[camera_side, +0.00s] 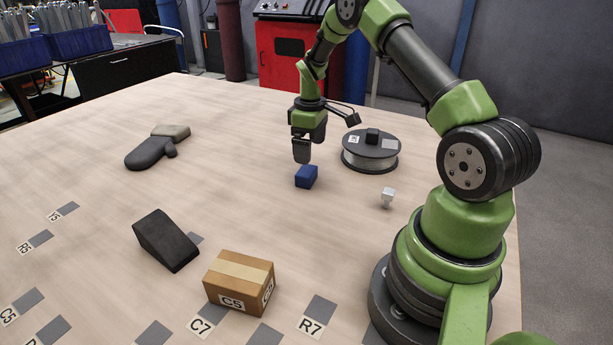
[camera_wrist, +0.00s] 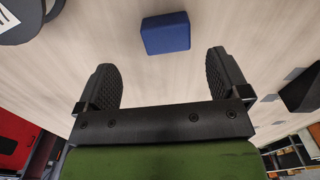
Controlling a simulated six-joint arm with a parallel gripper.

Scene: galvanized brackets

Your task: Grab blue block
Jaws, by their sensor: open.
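The blue block (camera_side: 306,176) lies on the wooden table near the middle of the side view. My gripper (camera_side: 302,158) points down just above and behind it. In the wrist view the blue block (camera_wrist: 166,33) is at the top, ahead of the fingertips and roughly in line with the gap between them. My gripper (camera_wrist: 168,75) is open there, with two black ridged fingers apart and nothing between them. The fingers do not appear to touch the block.
A wire spool (camera_side: 370,151) stands right of my gripper, with a small white piece (camera_side: 387,198) in front of it. A black wedge (camera_side: 166,240), a cardboard box (camera_side: 239,281) and a dark mitt (camera_side: 150,153) lie further off. The table (camera_side: 225,190) left of the block is clear.

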